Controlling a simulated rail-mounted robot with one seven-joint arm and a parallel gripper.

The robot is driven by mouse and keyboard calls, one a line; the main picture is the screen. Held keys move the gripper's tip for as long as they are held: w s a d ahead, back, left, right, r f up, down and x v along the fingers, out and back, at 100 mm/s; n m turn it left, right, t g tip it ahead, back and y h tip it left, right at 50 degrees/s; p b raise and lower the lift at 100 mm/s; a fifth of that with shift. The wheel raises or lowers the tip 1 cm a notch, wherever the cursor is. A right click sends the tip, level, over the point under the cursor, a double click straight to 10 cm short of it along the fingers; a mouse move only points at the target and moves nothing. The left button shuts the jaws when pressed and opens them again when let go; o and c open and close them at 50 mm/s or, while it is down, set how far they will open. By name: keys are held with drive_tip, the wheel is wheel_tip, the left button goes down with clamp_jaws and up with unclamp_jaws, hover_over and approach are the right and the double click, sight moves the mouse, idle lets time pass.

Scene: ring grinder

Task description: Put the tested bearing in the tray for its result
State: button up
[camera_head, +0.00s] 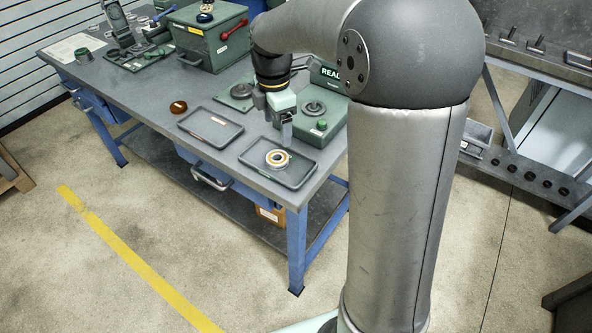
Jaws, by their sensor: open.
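The bearing (277,158), a ring with a tan and pale face, lies flat in the right dark tray (300,181) near the table's front corner. The left dark tray (197,136) has a small orange-brown label and holds no bearing. My gripper (286,143) points down just above and behind the bearing. It is open and appears apart from the bearing, though the small gap is hard to judge. A green test unit (325,128) with a dark round spindle and a green button stands behind the right tray.
A brown round piece (179,107) lies left of the left tray. A green box with a red lever (207,40) stands at the back, with several dark parts on a mat (125,55) beside it.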

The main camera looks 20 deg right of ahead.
drive_tip(key=s+f+m, duration=0.2)
drive_tip(key=s+m, duration=0.7)
drive_tip(key=s, duration=0.3)
drive_tip(key=s+f+m, duration=0.2)
drive_tip(key=s+m, duration=0.8)
drive_tip(key=s, duration=0.2)
drive_tip(key=shift+s+a+m, duration=0.2)
drive_tip(key=shift+s+m, duration=0.1)
drive_tip(key=shift+s, duration=0.05)
drive_tip(key=shift+f, duration=0.1)
